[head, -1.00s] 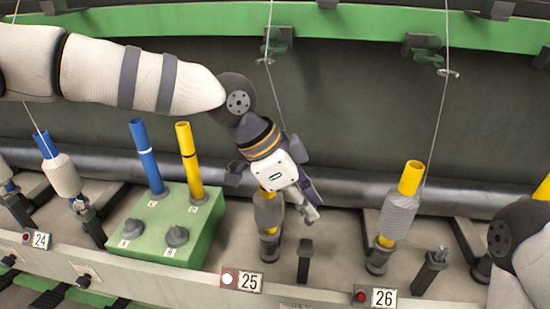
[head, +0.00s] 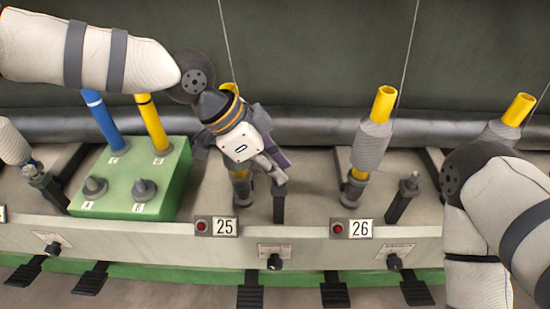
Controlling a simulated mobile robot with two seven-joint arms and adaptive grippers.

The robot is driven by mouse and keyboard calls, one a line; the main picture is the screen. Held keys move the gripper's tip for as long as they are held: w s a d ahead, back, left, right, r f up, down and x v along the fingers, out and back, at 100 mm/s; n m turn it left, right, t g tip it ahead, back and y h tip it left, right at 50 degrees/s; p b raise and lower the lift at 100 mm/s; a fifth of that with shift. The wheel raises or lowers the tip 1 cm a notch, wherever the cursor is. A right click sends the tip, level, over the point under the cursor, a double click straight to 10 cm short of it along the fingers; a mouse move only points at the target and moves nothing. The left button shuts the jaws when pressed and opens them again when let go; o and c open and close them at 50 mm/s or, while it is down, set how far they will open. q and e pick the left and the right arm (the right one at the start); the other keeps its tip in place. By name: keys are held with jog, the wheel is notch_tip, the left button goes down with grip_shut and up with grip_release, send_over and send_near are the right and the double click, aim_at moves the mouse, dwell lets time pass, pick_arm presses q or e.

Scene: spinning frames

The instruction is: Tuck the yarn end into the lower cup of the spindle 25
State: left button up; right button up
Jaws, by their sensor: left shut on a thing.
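Spindle 25 stands behind my left gripper (head: 270,172). Its yellow tube top (head: 231,88) shows above the gripper, and its lower part shows below. The lower cup (head: 243,192) is a dark collar at the spindle's foot, partly hidden by the gripper. A thin yarn (head: 227,45) runs down from the top edge to the gripper and is lost behind it. My left gripper is shut on the yarn end, which is too thin to make out at the fingers. The fingers point down and right, above and right of the cup. My right gripper is not in view.
A dark post (head: 279,203) stands right of the lower cup. Spindle 26 (head: 371,145), with grey yarn, stands farther right. A green box (head: 182,180) with blue and yellow tubes is on the left. Label 25 (head: 224,226) is on the front rail.

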pick_arm(q)
jog(key=shift+f, duration=0.3)
jog(key=o, duration=0.8)
jog(key=shift+o, duration=0.2)
jog(key=shift+r, duration=0.1)
jog(key=v, duration=1.2)
jog(key=shift+a, duration=0.1)
